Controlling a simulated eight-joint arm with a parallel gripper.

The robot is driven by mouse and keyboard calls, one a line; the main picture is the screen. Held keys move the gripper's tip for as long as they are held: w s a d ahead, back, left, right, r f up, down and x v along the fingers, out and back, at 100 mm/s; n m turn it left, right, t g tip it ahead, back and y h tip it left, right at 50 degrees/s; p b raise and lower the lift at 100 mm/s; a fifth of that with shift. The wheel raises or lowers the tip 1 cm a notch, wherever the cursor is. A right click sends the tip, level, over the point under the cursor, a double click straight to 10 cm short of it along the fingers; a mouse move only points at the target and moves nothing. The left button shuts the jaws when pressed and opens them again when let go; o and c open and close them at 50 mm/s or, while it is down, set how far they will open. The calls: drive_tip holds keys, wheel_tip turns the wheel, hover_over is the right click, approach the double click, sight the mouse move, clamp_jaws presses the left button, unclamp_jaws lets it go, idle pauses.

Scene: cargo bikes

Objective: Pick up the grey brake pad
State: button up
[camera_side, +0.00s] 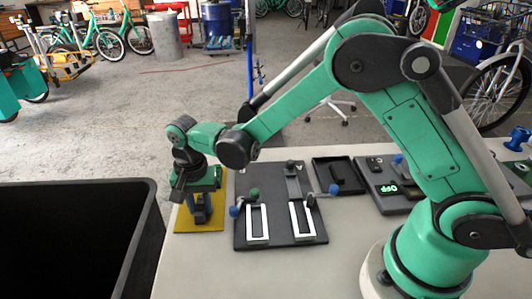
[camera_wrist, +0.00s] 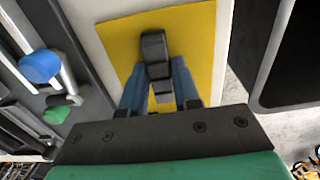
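My gripper (camera_side: 203,212) is low over the yellow mat (camera_side: 184,222) at the table's left end, pointing down. In the wrist view its two blue fingers reach in over the yellow mat (camera_wrist: 203,22). A dark grey block-like part (camera_wrist: 155,48), apparently the grey brake pad, lies between the fingertips, which are close to or against its sides. Whether they grip it cannot be told, and no lift off the mat is clear. In the side view the fingers and my wrist mostly hide this part.
A dark fixture board (camera_side: 280,232) with white frames and blue and green knobs is just right of the mat. A small black tray (camera_side: 320,186) and a panel with a lit OFF display (camera_side: 387,189) stand beyond. A large black bin (camera_side: 150,200) is left of the table.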

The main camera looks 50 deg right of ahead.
sight(200, 205)
clamp_jaws()
drive_tip(key=shift+r, duration=3.5)
